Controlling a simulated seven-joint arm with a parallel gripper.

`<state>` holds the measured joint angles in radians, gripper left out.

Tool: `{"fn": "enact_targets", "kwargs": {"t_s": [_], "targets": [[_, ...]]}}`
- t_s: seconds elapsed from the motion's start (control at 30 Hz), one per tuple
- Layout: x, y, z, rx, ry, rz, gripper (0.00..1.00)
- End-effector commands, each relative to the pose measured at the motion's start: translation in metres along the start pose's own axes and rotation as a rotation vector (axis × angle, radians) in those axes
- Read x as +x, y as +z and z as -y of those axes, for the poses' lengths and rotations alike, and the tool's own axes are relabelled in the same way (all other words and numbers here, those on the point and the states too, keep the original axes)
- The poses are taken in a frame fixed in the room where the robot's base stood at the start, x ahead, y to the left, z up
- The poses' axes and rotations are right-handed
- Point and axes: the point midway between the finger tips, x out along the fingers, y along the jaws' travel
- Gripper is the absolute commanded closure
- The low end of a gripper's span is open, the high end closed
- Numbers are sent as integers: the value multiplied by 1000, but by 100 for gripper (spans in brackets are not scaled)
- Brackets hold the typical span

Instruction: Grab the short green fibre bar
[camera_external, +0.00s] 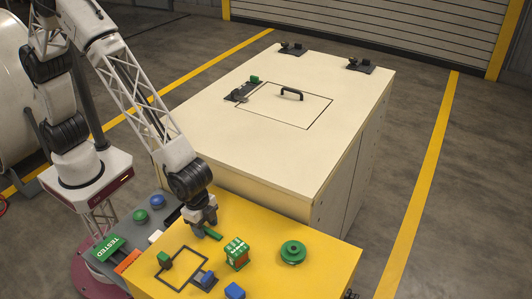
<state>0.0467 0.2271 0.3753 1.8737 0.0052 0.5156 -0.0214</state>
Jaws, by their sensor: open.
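A small green bar (212,234) lies on the yellow bench top (300,283), close by my gripper's fingertips. My gripper (204,228) points down above the bench, just at the bar's left end. It is open; whether the fingers straddle the bar or touch it is too small to tell. Another short green piece (164,259) stands at the left corner of a black outlined square on the same bench. A third small green piece (255,78) sits by a black fixture on the cream cabinet.
A green TESTED sign (108,248) is at left. The cream cabinet (250,150) rises behind, with a black handle (291,92).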

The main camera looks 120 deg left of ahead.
Motion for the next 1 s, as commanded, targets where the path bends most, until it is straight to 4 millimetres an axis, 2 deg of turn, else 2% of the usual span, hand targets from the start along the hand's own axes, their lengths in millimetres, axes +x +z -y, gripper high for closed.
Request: {"fn": "enact_targets", "kwargs": {"t_s": [0.2, 0.53, 1.0], "targets": [[0, 0, 0, 0, 0, 0, 50], [0, 0, 0, 0, 0, 0, 100], [-6, -1, 0, 0, 0, -1, 100]]}}
